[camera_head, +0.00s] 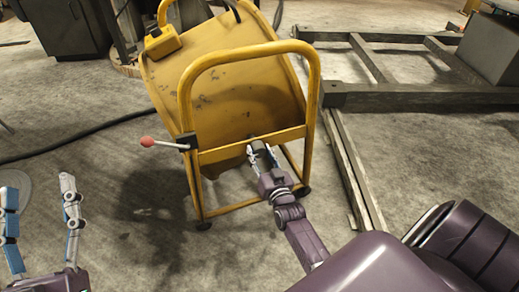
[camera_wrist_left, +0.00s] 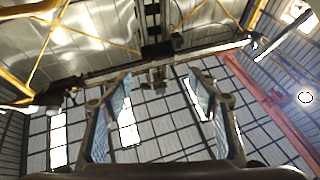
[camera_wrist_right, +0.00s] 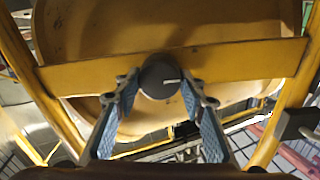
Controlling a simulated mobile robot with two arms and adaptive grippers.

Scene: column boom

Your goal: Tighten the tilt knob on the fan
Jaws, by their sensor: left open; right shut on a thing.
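The yellow fan (camera_head: 228,95) stands on the floor in the middle of the head view, its round drum inside a yellow tube frame. Its dark round tilt knob (camera_wrist_right: 160,80) sits on the frame's crossbar, with a white mark pointing right in the right wrist view. My right gripper (camera_head: 263,157) is shut on the knob, with one blue-padded finger on each side. The knob is partly hidden by the fingers in the head view. My left gripper (camera_head: 38,185) is open and empty at the lower left, well away from the fan.
A lever with a red ball (camera_head: 147,141) sticks out left from the frame. A dark cable (camera_head: 85,133) runs over the floor at left. A dark beam frame (camera_head: 415,97) lies at right. A dark cabinet (camera_head: 62,28) stands at the back left. The floor around my left gripper looks mostly clear.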

